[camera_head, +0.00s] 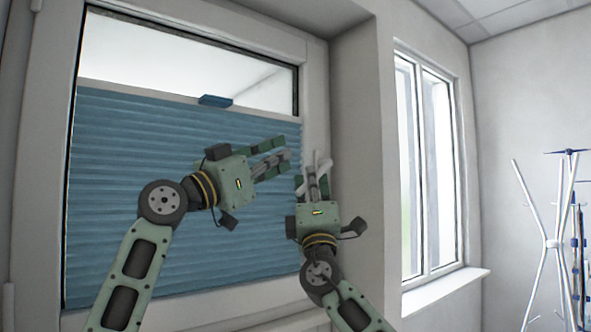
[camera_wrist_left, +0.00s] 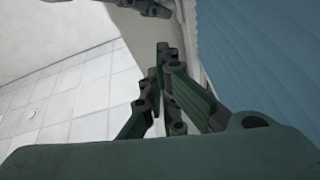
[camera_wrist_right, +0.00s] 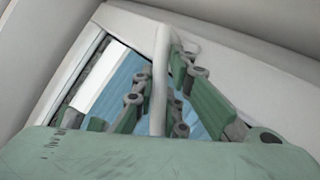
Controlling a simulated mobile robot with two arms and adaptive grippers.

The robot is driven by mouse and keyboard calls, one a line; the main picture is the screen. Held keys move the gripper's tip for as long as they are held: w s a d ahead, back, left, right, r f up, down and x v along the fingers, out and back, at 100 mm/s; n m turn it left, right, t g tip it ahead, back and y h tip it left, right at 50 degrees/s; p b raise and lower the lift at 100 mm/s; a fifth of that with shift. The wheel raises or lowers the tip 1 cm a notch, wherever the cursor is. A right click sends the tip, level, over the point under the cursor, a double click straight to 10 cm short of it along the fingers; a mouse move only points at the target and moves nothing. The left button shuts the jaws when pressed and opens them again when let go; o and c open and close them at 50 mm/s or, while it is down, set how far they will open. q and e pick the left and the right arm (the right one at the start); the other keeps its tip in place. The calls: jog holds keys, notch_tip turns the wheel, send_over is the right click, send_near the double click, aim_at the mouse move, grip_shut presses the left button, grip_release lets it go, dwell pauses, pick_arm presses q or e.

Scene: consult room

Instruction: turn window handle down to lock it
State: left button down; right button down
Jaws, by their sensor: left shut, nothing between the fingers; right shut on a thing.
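The white window handle (camera_wrist_right: 160,75) runs between the fingers of my right gripper (camera_wrist_right: 162,85) in the right wrist view. In the head view its upper end (camera_head: 323,166) shows at the right side of the window frame (camera_head: 315,105). My right gripper (camera_head: 313,172) is shut on the handle; the fingers hide part of it. My left gripper (camera_head: 284,158) is shut and empty, in front of the blue blind, just left of and slightly above the right gripper. In the left wrist view the left fingers (camera_wrist_left: 163,60) are together with nothing between them.
A blue pleated blind (camera_head: 130,130) covers most of the pane, with a small blue grip (camera_head: 215,100) at its top. A deep wall reveal (camera_head: 360,150) stands right of the frame. A second window (camera_head: 430,170) and a white coat stand (camera_head: 550,243) are farther right.

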jog(key=shift+r, duration=0.15)
pick_arm(q)
jog(key=shift+w+d+f, duration=0.5)
jog(key=shift+w+d, duration=0.35)
jog(key=shift+w, duration=0.05)
jog(key=shift+w+d+f, duration=0.5)
jog(key=shift+w+d, duration=0.35)
jog(key=shift+w+d+f, duration=0.15)
jog(key=shift+f, duration=0.25)
jog(key=shift+w+d+f, duration=0.1)
jog(key=shift+f, duration=0.25)
pick_arm(e)
jog(key=shift+s+r, duration=0.1)
jog(key=shift+s, duration=0.1)
pick_arm(q)
jog(key=shift+w+f, duration=0.2)
jog(key=shift+f, duration=0.05)
pick_arm(e)
jog(key=c, duration=1.7)
grip_release()
jog(key=shift+w+a, duration=0.1)
jog(key=shift+c, duration=0.2)
pick_arm(q)
jog(key=shift+r, duration=0.1)
pick_arm(e)
jog(key=shift+a, duration=0.1)
